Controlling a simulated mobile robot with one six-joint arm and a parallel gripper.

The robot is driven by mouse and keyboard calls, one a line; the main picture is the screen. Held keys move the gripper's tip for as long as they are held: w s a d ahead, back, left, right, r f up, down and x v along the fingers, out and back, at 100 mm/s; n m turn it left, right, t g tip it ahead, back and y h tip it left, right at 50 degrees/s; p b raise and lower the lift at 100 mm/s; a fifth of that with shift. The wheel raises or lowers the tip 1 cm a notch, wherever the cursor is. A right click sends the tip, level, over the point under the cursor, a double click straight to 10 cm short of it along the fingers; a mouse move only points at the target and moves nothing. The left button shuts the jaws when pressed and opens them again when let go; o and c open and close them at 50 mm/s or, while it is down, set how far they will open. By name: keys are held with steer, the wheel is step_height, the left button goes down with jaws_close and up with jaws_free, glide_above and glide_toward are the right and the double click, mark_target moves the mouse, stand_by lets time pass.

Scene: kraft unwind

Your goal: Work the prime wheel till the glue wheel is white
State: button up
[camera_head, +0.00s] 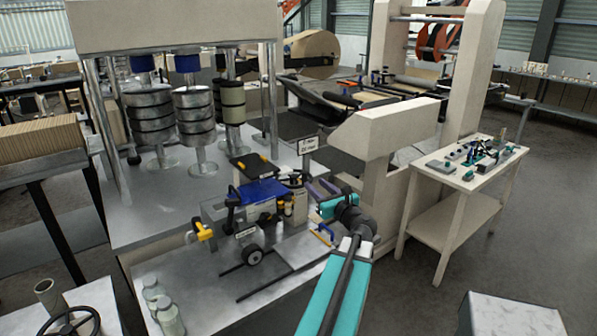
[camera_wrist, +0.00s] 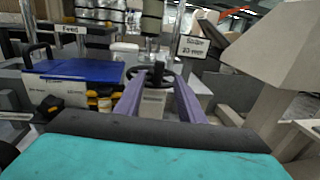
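A dark spoked handwheel (camera_wrist: 158,74) lies ahead of my gripper in the wrist view, above a small pale label I cannot read. It may be the prime wheel; its name is not legible. In the head view a dark round top (camera_head: 293,180) at about that place stands on the bench machine. My gripper (camera_head: 319,187) has two purple fingers, spread apart with nothing held between them; they point at the handwheel, and contact cannot be told. A small dark wheel with a pale hub (camera_head: 253,256) sits at the machine's front; I cannot tell whether it is the glue wheel.
A blue cover (camera_wrist: 75,70) and yellow-black parts lie left of my fingers. A "20 mm" sign (camera_head: 308,146) stands behind. A beige machine block (camera_head: 385,128) rises close on the right. Bottles (camera_head: 165,307) and another handwheel (camera_head: 72,324) are at front left.

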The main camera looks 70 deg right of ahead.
mark_target(300, 179)
steer(key=shift+p+x, duration=2)
steer(key=shift+x, duration=4.55)
jaws_close()
